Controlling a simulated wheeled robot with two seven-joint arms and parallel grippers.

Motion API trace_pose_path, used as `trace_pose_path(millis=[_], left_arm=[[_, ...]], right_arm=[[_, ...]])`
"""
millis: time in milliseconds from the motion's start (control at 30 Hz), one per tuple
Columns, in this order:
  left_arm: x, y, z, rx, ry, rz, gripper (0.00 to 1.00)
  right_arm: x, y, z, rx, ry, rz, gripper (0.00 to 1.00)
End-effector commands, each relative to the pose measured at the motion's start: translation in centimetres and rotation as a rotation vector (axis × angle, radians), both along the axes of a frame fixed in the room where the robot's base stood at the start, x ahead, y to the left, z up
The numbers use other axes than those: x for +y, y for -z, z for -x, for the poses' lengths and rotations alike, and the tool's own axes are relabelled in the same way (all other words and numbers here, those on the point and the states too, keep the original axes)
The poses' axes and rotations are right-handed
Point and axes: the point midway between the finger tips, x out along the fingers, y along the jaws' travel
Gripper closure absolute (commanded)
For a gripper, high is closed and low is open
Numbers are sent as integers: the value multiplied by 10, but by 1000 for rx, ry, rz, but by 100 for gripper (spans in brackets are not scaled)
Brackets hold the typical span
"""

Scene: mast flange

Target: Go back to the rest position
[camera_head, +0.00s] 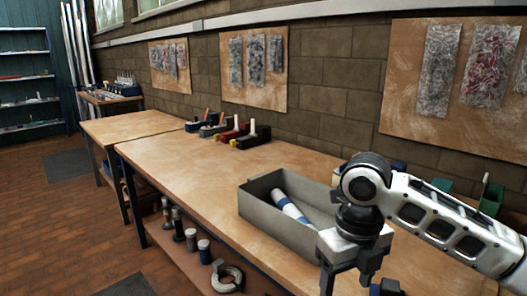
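My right arm comes in from the right, and its gripper (347,281) points down over the front of the workbench (190,168), in front of the grey bin. Its two dark fingers stand apart with nothing visible between them. The finger ends are near or past the bottom edge of the picture. My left gripper is not in view.
A grey bin (262,232) on the bench holds a white and blue cylinder (291,208). Several small coloured holders (240,137) stand along the wall. A shelf below the bench carries several cylinders and a pale ring (228,277). The bench's left part is clear.

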Motion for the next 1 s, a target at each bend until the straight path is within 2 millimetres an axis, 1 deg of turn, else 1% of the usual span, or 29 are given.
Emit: trace_pose_path(millis=[33,133,333,467,567,600,667,700,767,800,867,900,967,1000], left_arm=[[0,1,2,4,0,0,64],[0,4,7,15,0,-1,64],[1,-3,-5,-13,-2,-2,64],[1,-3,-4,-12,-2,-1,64],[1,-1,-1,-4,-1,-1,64],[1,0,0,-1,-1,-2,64],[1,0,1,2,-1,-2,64],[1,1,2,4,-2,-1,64],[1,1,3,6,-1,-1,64],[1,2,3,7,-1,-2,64],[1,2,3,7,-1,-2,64],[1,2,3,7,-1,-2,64],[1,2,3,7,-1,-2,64],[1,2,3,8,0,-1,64]], right_arm=[[9,13,2,-2,49,-34,35],[26,31,3,-15,159,-105,35],[59,67,8,-17,416,-265,35],[83,92,15,9,643,-397,35],[102,114,21,54,890,-530,35],[109,123,25,84,1012,-590,35],[116,136,30,133,1215,-684,35],[118,144,34,172,1355,-746,35],[118,156,40,229,1565,-833,35],[115,164,44,270,1706,-889,35],[106,176,52,330,1915,-968,35],[98,184,59,367,2052,-1017,35],[83,195,70,418,2248,-1092,35],[72,203,79,447,2368,-1139,35]])
